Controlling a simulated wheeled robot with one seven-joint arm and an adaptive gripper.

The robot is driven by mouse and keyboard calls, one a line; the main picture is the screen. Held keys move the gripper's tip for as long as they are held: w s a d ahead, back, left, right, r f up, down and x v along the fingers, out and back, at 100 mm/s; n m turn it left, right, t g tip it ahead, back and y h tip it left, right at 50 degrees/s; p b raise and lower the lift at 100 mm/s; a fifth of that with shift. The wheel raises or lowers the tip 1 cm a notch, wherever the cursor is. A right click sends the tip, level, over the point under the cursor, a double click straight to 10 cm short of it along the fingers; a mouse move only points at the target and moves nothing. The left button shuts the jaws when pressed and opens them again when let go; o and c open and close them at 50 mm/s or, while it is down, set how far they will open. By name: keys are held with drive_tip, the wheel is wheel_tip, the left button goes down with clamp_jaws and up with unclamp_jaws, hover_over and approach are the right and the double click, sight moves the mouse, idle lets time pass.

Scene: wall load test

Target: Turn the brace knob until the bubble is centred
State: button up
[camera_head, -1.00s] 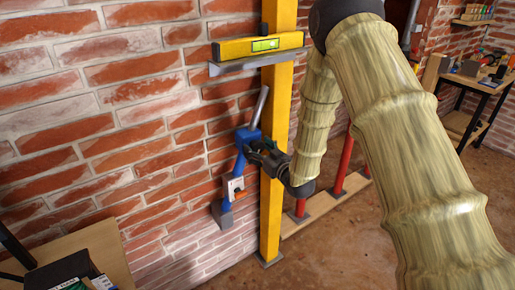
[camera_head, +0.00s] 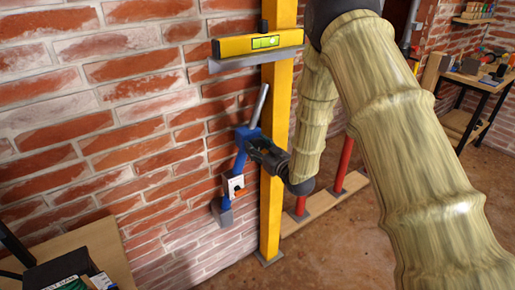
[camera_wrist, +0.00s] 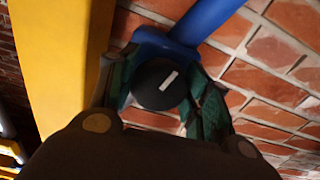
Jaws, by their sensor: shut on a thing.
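The brace is a blue strut (camera_head: 241,160) with a grey rod, leaning against the brick wall beside the yellow post (camera_head: 271,200). The white line on the knob is tilted. The yellow spirit level (camera_head: 232,47) rests on a grey shelf high on the post. Its green vial (camera_head: 265,42) shows, but the bubble is too small to place surely.
The yellow post stands close beside my gripper. Red props (camera_head: 343,165) stand on a plank (camera_head: 318,213) behind my arm. A wooden table (camera_head: 95,245) with boxes is at the lower left. A workbench (camera_head: 480,80) stands far right.

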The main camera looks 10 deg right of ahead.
drive_tip(key=n+b, duration=0.3)
drive_tip(key=n, duration=0.1)
drive_tip(key=shift+f, duration=0.1)
drive_tip(key=shift+n+b, duration=0.55)
drive_tip(key=shift+n, duration=0.55)
drive_tip(key=o, duration=1)
drive_tip(key=shift+d, duration=0.1)
drive_tip(key=v, duration=1.2)
